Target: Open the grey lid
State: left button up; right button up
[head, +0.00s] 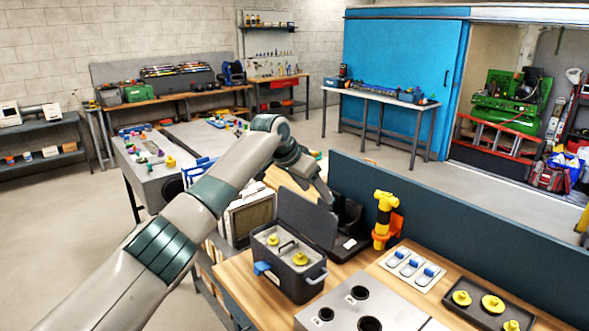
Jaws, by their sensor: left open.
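The grey lid (306,218) stands raised at the back edge of a dark grey box (287,284) on the wooden bench. The box top is uncovered and shows two yellow knobbed pieces (300,258) and a dark handle (287,246). A blue latch (263,268) sits on the box's front left. My left arm reaches over from the left, and my left gripper (327,196) points down just behind the lid's upper edge. Its fingers are small and partly hidden; it is open. I cannot tell whether it touches the lid. My right gripper is out of view.
A black device (350,222) stands right behind the lid. A yellow-and-orange tool (385,218) stands to its right, before a dark partition (450,215). A metal plate with round holes (385,300), a panel of blue switches (412,268) and a tray of yellow pieces (475,313) fill the front right.

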pick_arm(q)
jog(key=b+v, duration=0.4)
jog(key=v, duration=0.8)
jog(key=shift+f, duration=0.1)
